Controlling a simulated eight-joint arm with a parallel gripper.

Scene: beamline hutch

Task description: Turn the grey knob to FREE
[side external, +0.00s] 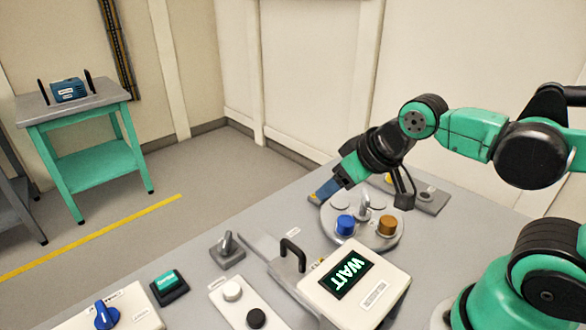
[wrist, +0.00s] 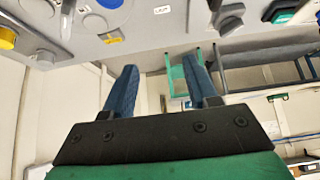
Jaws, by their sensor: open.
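A grey knob with an upright grip (side external: 228,244) stands on a small dark grey base on the table, left of the display box in the side view. A grey knob on its base also shows at the top of the wrist view (wrist: 229,20). Its setting and any FREE mark are not readable. My gripper (side external: 319,194) is open and empty, above the left rim of the round turntable (side external: 392,240), well to the right of and behind the knob. In the wrist view its two blue fingers (wrist: 160,68) stand apart with nothing between them.
The turntable carries a blue piece (side external: 345,224), a brown piece (side external: 386,226) and a grey upright post (side external: 364,206). A display box (side external: 356,278) reads WAIT. A black handle (side external: 292,251), a green button (side external: 167,281) and a blue knob (side external: 105,316) stand nearby.

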